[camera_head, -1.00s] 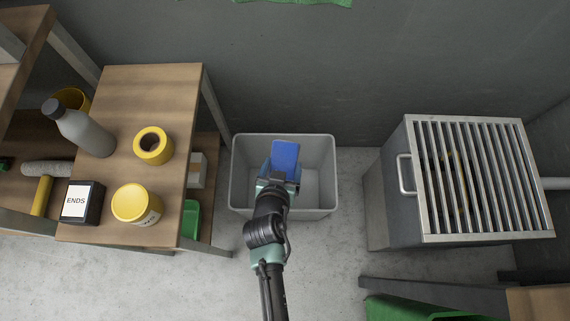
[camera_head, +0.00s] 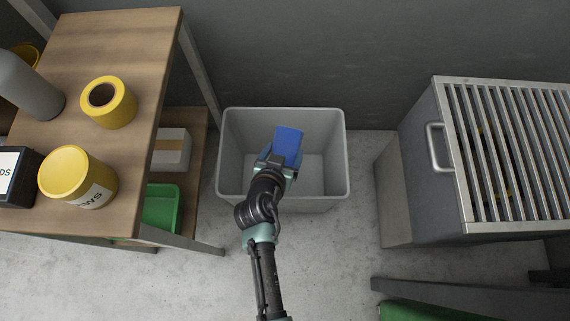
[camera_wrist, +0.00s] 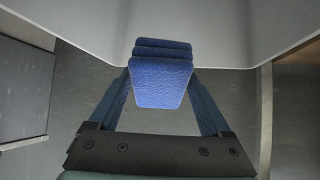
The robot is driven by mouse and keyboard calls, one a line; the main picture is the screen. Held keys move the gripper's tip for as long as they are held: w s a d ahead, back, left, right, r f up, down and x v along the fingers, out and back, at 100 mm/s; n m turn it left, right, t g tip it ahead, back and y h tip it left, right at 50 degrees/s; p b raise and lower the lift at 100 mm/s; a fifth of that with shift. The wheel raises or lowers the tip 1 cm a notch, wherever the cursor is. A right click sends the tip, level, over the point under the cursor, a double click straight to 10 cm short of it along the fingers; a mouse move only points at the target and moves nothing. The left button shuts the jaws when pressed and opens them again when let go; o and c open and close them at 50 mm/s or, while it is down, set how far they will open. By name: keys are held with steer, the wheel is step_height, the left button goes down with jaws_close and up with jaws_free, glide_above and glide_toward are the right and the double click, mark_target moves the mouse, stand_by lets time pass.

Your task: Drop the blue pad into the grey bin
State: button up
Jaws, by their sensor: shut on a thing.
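The blue pad (camera_head: 288,143) is held in my gripper (camera_head: 279,162), over the opening of the grey bin (camera_head: 232,186). In the wrist view the blue pad (camera_wrist: 161,82) sits between the two fingers of my gripper (camera_wrist: 160,88), which are shut on it. A pale wall of the grey bin (camera_wrist: 215,35) shows behind the pad in that view. The bin stands on the floor against the dark wall. My gripper and wrist hide part of the bin's near side. The height of the pad above the bin's floor is hard to tell.
A wooden shelf unit (camera_head: 105,125) stands left of the bin, with yellow containers, a grey bottle and a green tray (camera_head: 160,209). A metal slatted cabinet (camera_head: 445,170) stands to the right. Bare concrete floor lies in front of the bin.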

steer(key=shift+f+b, duration=1.85)
steer(key=shift+f, duration=0.55)
steer(key=o, duration=1.2)
steer(key=shift+c, duration=0.2)
steer(key=shift+s+r, duration=0.1)
steer(key=p+v, duration=0.6)
steer(key=v, duration=0.6)
steer(key=shift+s+a+r, duration=0.15)
steer(key=shift+s+r, duration=0.1)
steer(key=shift+s, duration=0.05)
